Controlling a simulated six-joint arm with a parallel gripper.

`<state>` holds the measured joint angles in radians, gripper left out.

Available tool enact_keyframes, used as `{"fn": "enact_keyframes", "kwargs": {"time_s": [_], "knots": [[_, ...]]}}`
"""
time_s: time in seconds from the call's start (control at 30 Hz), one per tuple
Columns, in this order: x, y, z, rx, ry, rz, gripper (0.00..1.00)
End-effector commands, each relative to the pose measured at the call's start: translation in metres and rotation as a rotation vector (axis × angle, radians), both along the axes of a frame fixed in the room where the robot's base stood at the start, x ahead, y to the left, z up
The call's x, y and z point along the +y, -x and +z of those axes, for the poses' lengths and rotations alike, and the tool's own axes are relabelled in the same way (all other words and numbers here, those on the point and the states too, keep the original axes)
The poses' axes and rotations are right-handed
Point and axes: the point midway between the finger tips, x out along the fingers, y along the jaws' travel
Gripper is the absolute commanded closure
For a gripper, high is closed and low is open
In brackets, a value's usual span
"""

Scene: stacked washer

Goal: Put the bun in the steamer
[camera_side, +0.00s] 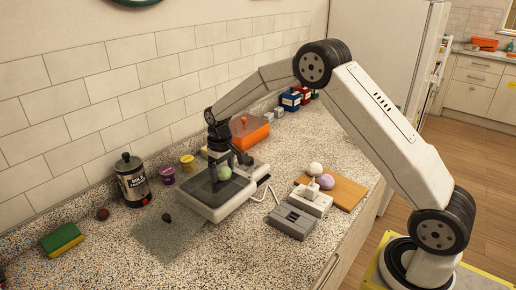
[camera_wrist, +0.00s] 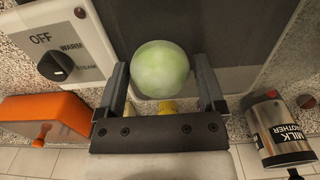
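A pale green bun (camera_side: 224,172) is between the fingers of my gripper (camera_side: 222,168), over the dark flat top of the steamer (camera_side: 214,207). In the wrist view the green bun (camera_wrist: 160,68) fills the space between my fingertips (camera_wrist: 161,75), which appear closed against its two sides. I cannot tell whether its underside touches the steamer. The steamer's front panel shows in the wrist view with a black knob (camera_wrist: 56,66) at OFF, beside WARM and STEAM marks. A white bun (camera_side: 315,169) and a purple bun (camera_side: 326,182) sit on or beside a wooden board (camera_side: 347,192).
A dark see-through lid (camera_side: 165,236) with a knob lies left of the steamer. A milk frother (camera_side: 132,180) and small jars (camera_side: 188,163) stand by the wall. An orange box (camera_side: 250,133) stands behind. A grey device (camera_side: 292,221) sits in front, right of the steamer.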

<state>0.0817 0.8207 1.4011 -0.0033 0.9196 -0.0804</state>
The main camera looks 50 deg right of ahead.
Motion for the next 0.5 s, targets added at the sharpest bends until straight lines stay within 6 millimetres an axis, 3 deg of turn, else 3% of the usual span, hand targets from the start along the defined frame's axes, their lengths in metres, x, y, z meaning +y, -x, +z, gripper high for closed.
{"fn": "enact_keyframes", "kwargs": {"time_s": [0.27,0.5], "knots": [[0.000,0.000,0.002,0.000,0.000,0.000,0.12],[0.000,-0.001,0.019,-0.003,0.000,0.000,0.12]]}}
